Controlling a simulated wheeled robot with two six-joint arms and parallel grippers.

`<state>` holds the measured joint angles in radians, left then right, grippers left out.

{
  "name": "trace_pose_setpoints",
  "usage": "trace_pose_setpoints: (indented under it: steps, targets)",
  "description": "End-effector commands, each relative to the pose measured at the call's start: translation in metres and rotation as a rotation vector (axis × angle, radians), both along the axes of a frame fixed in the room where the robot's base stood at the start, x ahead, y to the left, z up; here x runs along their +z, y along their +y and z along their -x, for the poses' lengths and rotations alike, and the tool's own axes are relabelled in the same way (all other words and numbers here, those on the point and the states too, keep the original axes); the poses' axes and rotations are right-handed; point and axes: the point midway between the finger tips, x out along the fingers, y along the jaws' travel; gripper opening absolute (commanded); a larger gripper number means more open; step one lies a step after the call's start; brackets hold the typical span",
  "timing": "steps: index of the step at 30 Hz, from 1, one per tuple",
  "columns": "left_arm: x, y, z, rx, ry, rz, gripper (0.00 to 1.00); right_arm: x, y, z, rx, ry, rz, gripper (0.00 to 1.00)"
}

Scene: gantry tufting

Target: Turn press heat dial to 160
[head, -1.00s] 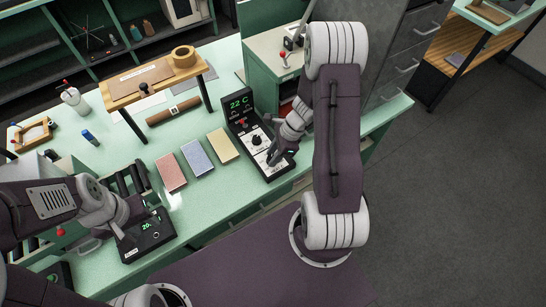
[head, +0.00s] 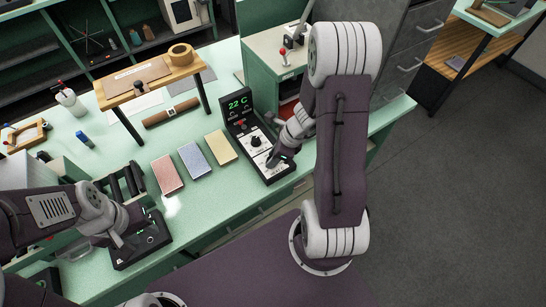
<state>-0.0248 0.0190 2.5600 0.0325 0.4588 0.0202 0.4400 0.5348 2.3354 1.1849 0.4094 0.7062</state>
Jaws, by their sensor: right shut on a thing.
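The press control box (head: 258,137) is a black panel near the bench's front edge, tilted in view. Its green display (head: 237,104) reads 22 C. A red knob or switch (head: 241,124) and a black dial (head: 256,142) show below the display. My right gripper (head: 272,163) comes in from the right over the box's lower end and is shut at a lower dial, which its fingers hide. My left gripper (head: 120,238) is at a second black box (head: 150,241) at the lower left; its fingers cover part of that box, and their opening cannot be made out.
Pink (head: 167,174), blue (head: 194,160) and yellow (head: 221,147) pads lie left of the control box. A wooden shelf (head: 150,85) stands behind them. A green cabinet (head: 268,70) stands behind the box. The bench front between both boxes is clear.

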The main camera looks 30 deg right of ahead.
Motion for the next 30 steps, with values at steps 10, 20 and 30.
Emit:
trace_pose_setpoints:
  steps: [10,20,30]
  targets:
    - [0.0,0.0,0.0,0.0,0.0,0.0,0.36,0.0,0.0,-0.001,0.0,-0.002,0.001,0.52]
    - [0.009,0.0,0.0,0.0,0.0,0.0,0.36,0.014,-0.004,0.002,0.0,-0.003,0.0,0.52]
    - [0.039,0.0,0.0,0.0,0.0,0.0,0.36,0.078,-0.024,0.019,-0.001,-0.004,0.002,0.52]
